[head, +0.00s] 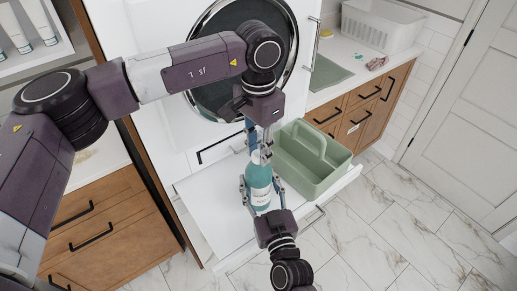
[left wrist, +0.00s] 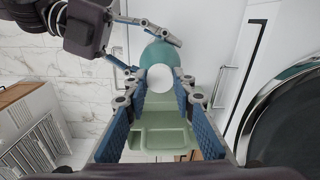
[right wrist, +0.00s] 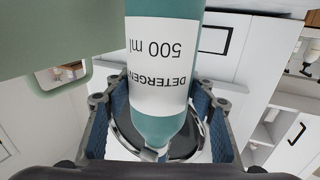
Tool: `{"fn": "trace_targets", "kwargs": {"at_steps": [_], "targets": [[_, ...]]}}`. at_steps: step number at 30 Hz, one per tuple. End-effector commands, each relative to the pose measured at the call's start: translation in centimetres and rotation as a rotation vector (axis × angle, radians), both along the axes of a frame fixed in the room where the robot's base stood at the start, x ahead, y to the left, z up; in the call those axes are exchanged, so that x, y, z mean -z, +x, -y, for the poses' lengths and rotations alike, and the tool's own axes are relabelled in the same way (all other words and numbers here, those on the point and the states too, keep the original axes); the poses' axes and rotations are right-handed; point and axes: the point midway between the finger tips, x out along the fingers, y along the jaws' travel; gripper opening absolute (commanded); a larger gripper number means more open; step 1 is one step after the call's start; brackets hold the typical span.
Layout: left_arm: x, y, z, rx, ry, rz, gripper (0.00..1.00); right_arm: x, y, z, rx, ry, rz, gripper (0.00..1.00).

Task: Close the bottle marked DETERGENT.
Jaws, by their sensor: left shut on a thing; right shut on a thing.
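The DETERGENT bottle (head: 258,177) is teal with a white label and stands upright on the pulled-out white shelf. Its label reads DETERGENT 500 ml in the right wrist view (right wrist: 160,65). My right gripper (head: 262,194) is shut on the bottle's body from the near side. My left gripper (head: 263,150) points down from above, right over the bottle's top. In the left wrist view a round white cap (left wrist: 170,92) lies between its fingers, with the teal bottle (left wrist: 172,55) behind. I cannot tell whether the cap touches the neck.
A green caddy with a handle (head: 313,165) stands close to the right of the bottle on the white shelf (head: 215,205). The washer door (head: 225,75) is behind my left arm. A counter with a white basket (head: 380,27) is at the back right.

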Motion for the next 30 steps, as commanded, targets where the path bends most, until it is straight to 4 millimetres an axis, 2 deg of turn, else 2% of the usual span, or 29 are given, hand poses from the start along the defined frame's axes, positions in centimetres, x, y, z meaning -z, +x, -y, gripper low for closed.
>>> {"fn": "trace_targets", "kwargs": {"at_steps": [8,9,14,23,30], "targets": [[0.0,0.1,-0.1,0.012,0.0,0.001,0.16,0.1,0.0,0.1,0.001,-0.002,-0.002,0.0],[0.0,0.1,-0.1,0.011,0.0,0.001,0.25,0.1,0.0,0.1,0.001,-0.002,-0.002,0.0],[0.0,0.1,-0.1,0.01,0.0,0.001,0.41,0.1,0.0,0.1,0.001,-0.002,-0.002,0.0],[-0.2,0.0,0.0,0.01,0.0,0.001,0.41,0.1,0.0,0.1,0.0,-0.002,-0.001,0.0],[-2.8,0.1,0.0,0.01,-0.001,0.003,0.41,0.1,0.0,0.0,0.0,-0.002,-0.001,0.0]]}}
